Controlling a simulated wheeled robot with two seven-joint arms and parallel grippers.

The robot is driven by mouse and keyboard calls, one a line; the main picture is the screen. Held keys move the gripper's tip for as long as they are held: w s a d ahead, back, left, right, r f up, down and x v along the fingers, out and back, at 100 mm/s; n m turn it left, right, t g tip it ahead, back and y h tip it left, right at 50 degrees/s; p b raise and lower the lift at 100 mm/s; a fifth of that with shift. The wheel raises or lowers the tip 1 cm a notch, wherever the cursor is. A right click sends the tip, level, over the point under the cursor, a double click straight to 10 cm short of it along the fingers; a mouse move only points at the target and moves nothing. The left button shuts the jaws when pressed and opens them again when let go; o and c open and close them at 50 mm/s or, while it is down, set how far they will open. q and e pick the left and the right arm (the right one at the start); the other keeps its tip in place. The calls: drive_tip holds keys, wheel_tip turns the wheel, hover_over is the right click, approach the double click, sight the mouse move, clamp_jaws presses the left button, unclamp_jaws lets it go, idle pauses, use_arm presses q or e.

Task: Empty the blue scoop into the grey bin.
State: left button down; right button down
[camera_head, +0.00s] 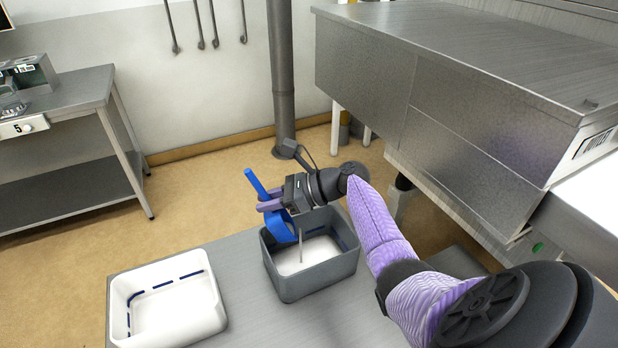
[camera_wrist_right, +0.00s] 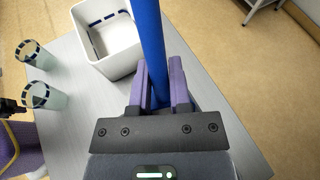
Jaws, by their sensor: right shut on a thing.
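My right gripper (camera_head: 272,203) is shut on the handle of the blue scoop (camera_head: 281,228), above the left side of the grey bin (camera_head: 312,282). The handle sticks up and the scoop's head hangs tilted at the bin's left rim; whether they touch I cannot tell. A thin pale grey vertical streak shows beside the head, over white material in the bin. In the right wrist view, the purple fingers (camera_wrist_right: 160,85) clasp the blue handle (camera_wrist_right: 149,40); the scoop's head is hidden. A dark, purple-sleeved part at the left edge appears to be my left arm; its jaws are unclear.
A white bin (camera_head: 118,305) with white contents stands left of the grey bin on the grey table (camera_head: 245,325). Two clear cups (camera_wrist_right: 34,54) (camera_wrist_right: 45,96) stand on the table in the wrist view. A steel machine (camera_head: 440,90) rises at right; a side bench (camera_head: 65,95) stands at left.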

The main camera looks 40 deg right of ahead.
sight(289, 220)
drive_tip(key=shift+s+d+b, duration=0.1)
drive_tip(key=shift+d+b, duration=0.05)
drive_tip(key=shift+b, duration=0.25)
drive_tip(key=shift+s+d+r+t+y+b, duration=0.25)
drive_tip(key=shift+s+d+t+y, duration=0.15)
drive_tip(key=shift+d, duration=0.3)
drive_tip(key=shift+s+d+r+t+y+b, duration=0.1)
drive_tip(key=shift+s+d+t+y+b, duration=0.15)
drive_tip(key=shift+s+d+y, duration=0.35)
drive_tip(key=shift+s+d+r+m+t+y+b, duration=0.1)
drive_tip(key=shift+s+d+m+t+y+b, duration=0.1)
drive_tip(key=shift+d+t+b, duration=0.15)
drive_tip(key=shift+s+d+r+m+t+y+b, duration=0.1)
drive_tip(key=shift+d+t+y+b, duration=0.1)
drive_tip(key=shift+d, duration=0.15)
idle(0.7)
drive_tip(key=shift+s+d+t+y+b, duration=0.2)
drive_tip(key=shift+d+t+y+b, duration=0.15)
drive_tip(key=shift+t+y+b, duration=0.05)
idle(0.3)
drive_tip(key=shift+s+d+t+y+b, duration=0.3)
drive_tip(key=shift+d+b, duration=0.1)
drive_tip(key=shift+b, duration=0.1)
